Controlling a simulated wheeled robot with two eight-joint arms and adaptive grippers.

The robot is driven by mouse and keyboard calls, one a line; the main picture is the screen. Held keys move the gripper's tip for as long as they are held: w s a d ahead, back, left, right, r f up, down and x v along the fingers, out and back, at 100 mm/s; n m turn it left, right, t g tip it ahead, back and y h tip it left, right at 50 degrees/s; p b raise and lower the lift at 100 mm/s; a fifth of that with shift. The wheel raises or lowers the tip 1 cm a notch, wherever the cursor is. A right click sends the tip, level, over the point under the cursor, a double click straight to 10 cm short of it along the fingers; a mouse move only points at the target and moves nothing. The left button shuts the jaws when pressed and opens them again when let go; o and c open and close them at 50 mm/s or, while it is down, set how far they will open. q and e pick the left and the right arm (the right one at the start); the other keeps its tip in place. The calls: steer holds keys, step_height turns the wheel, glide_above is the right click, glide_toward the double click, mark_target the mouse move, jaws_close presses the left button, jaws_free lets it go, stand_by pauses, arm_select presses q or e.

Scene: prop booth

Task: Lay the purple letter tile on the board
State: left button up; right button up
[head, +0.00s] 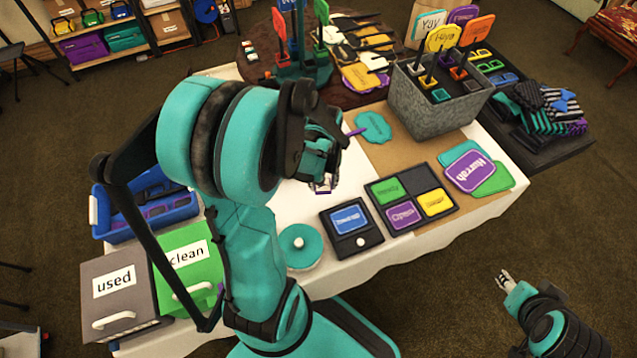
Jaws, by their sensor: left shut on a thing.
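My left gripper (322,172) is above the white table, shut on a small pale piece with purple edges (323,187). The gripper hides most of this piece, so I cannot tell whether it is the letter tile. A dark board (405,192) with four compartments lies to the right of the gripper. It holds a green tile (386,189), a purple tile (403,214) and a yellow tile (435,202); its upper right compartment is bare. My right gripper (506,281) is empty, out past the table's front edge; its fingers are too small to judge.
A dark holder with a blue tile (348,218) and a round teal-topped item (301,246) stand near the front edge. Purple and green signs (476,172) lie right of the board. A grey speckled bin (433,115) stands behind. A blue crate (103,214) is at left.

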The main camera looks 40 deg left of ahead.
arm_select(q)
steer(key=s+a+n+p, duration=0.1)
steer(key=s+a+n, duration=0.2)
steer(key=s, duration=0.2)
steer(key=shift+n, duration=0.3)
steer(key=w+f+b, duration=0.1)
steer(key=w+f, duration=0.1)
steer(key=w, duration=0.1)
steer(key=w+d+f+b, duration=0.1)
steer(key=w+f, duration=0.1)
steer(key=w, duration=0.2)
steer(key=w+f+b, duration=0.2)
steer(key=w+f, duration=0.1)
steer(key=shift+w+d, duration=0.35)
step_height(320, 180, down, 4)
steer(key=shift+w+f+b, duration=0.1)
steer(key=shift+f+b, duration=0.05)
steer(key=shift+b, duration=0.9)
